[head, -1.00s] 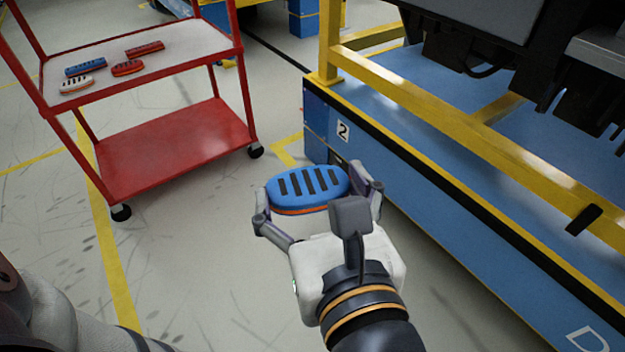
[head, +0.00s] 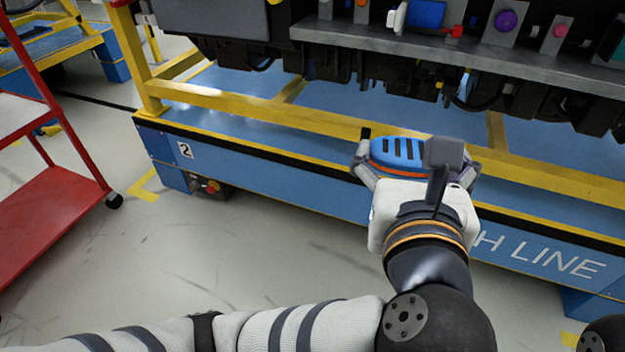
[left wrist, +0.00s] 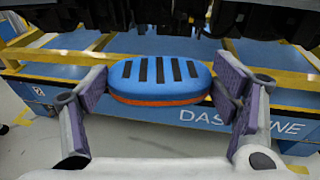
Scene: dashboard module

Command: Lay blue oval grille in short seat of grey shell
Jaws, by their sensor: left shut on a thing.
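The blue oval grille (head: 400,153) has dark slots on top and an orange lower edge. My left gripper (head: 416,168) is shut on it, one finger at each end, and holds it in the air in front of the blue line base. The left wrist view also shows the grille (left wrist: 160,78) level between the purple-padded fingers of the gripper (left wrist: 160,88). The wrist camera hides part of the grille in the head view. I cannot make out the grey shell or its short seat in these frames. My right gripper is not in view.
The blue line base (head: 270,180) with its yellow rail (head: 230,102) spans the view. Above it, a dark module with a grey ledge (head: 400,52) carries several small coloured parts. A red cart (head: 50,205) stands at left. The floor between is clear.

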